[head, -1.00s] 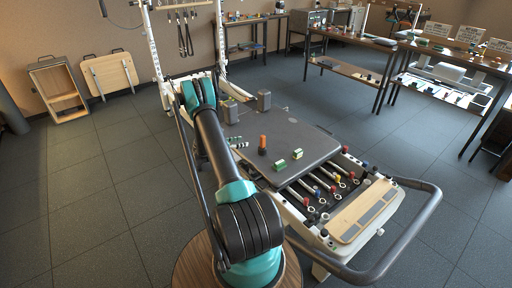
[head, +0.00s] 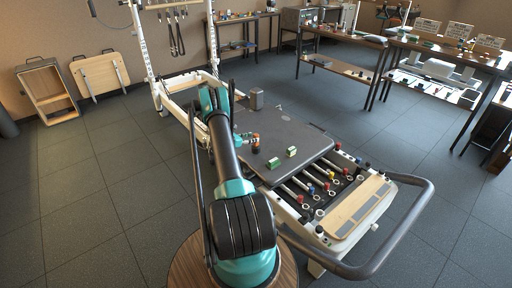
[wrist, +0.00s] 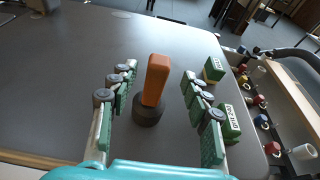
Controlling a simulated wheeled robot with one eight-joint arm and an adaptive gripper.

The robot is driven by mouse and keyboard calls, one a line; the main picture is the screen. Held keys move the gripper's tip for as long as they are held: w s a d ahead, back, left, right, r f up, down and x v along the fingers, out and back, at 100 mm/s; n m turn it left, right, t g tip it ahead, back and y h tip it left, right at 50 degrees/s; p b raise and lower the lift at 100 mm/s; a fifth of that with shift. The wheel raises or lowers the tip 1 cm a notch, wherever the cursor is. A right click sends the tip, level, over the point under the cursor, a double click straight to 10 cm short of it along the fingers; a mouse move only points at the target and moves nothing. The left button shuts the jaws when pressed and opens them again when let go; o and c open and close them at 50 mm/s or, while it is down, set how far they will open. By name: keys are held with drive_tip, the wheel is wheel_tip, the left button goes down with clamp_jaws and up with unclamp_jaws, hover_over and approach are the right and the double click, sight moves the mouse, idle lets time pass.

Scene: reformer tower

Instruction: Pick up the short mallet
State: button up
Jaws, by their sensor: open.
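The short mallet, with an orange handle (wrist: 156,78) and a dark round head (wrist: 147,110), stands upright on its head on the grey platform (wrist: 60,90). In the head view its orange part (head: 256,141) shows just right of my gripper (head: 244,138). In the wrist view my gripper (wrist: 158,80) is open, with one green-padded finger on each side of the mallet. Gaps show between the handle and both fingers, so nothing is held.
Two green labelled blocks (head: 273,162) (head: 291,151) lie on the platform close to the right finger. A grey upright block (head: 257,99) stands at the platform's far end. Springs with coloured ends (head: 320,185) lie beyond the near edge. The platform's left side is clear.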

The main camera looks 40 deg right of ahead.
sight(254, 137)
drive_tip(key=x, duration=0.4)
drive_tip(key=shift+w, duration=0.15)
clamp_jaws()
